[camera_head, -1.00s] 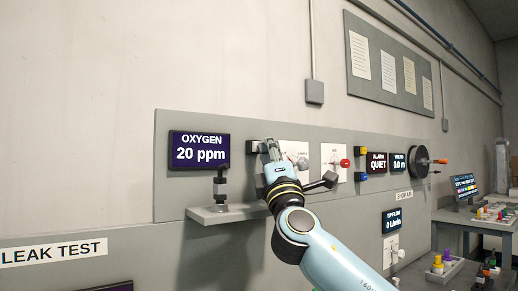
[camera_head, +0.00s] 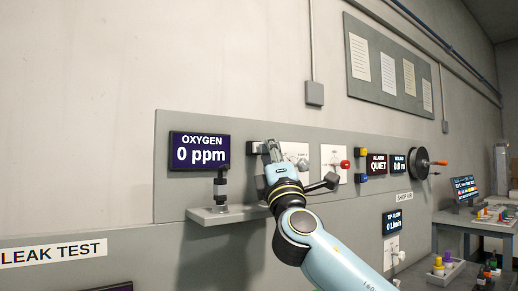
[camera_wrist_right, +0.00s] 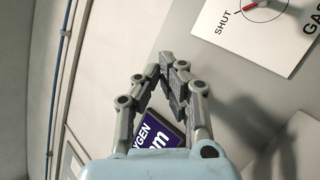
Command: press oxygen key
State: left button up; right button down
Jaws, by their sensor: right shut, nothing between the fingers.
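The oxygen display (camera_head: 200,149) is a dark blue screen on the grey wall panel and reads 0 ppm. It also shows, partly covered by my fingers and tilted, in the right wrist view (camera_wrist_right: 150,132). A small dark block (camera_head: 252,147) sits on the panel right of the display, at my fingertips; it may be the oxygen key, and I see no label on it. My right gripper (camera_head: 271,148) is shut and empty, beside this block. Its fingertips (camera_wrist_right: 168,66) meet in the wrist view. Whether they touch the block cannot be told. My left gripper is out of view.
A grey shelf (camera_head: 210,217) below the display carries a small dark upright fitting (camera_head: 221,187).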

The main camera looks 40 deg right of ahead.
jog(key=shift+s, duration=0.5)
jog(key=shift+a, duration=0.1)
jog(key=s, duration=0.5)
jog(key=shift+a, duration=0.25)
dwell(0.7)
